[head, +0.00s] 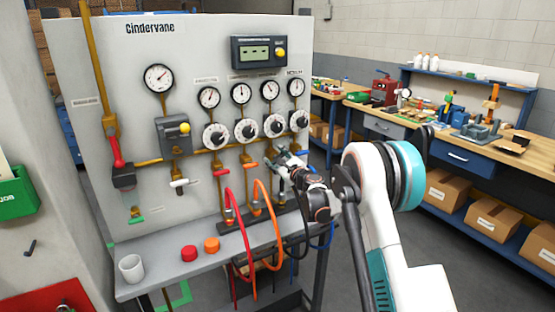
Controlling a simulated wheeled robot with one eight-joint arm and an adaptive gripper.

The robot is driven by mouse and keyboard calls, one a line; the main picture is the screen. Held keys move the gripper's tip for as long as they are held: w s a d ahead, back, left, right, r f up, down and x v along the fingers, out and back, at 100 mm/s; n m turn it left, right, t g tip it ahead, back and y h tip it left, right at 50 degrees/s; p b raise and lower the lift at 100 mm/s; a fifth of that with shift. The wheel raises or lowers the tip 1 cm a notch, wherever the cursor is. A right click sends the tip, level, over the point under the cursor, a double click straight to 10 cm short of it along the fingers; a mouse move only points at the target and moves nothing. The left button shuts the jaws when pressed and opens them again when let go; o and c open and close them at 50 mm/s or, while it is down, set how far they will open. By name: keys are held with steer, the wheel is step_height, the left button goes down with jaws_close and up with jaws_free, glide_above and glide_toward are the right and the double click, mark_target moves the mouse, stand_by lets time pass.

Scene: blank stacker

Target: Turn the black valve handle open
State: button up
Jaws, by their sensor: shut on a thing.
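A grey panel (75,65) carries a row of small valves below its dials.
Red (229,200) and orange (262,190) hoses loop down close to my gripper's left. A white cup (131,268), a red cap (189,253) and an orange cap (211,244) stand on the shelf (160,276). A cluttered workbench (480,165) stands at right.

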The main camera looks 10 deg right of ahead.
steer(key=n, duration=0.5)
steer(key=shift+a+f+n, duration=0.1)
steer(key=shift+a+n, duration=0.05)
steer(key=shift+n, duration=0.15)
steer(key=n, duration=0.5)
steer(key=shift+f+n, duration=0.15)
steer(key=shift+n, duration=0.25)
steer(key=o, duration=1.1)
steer(key=v, duration=1.2)
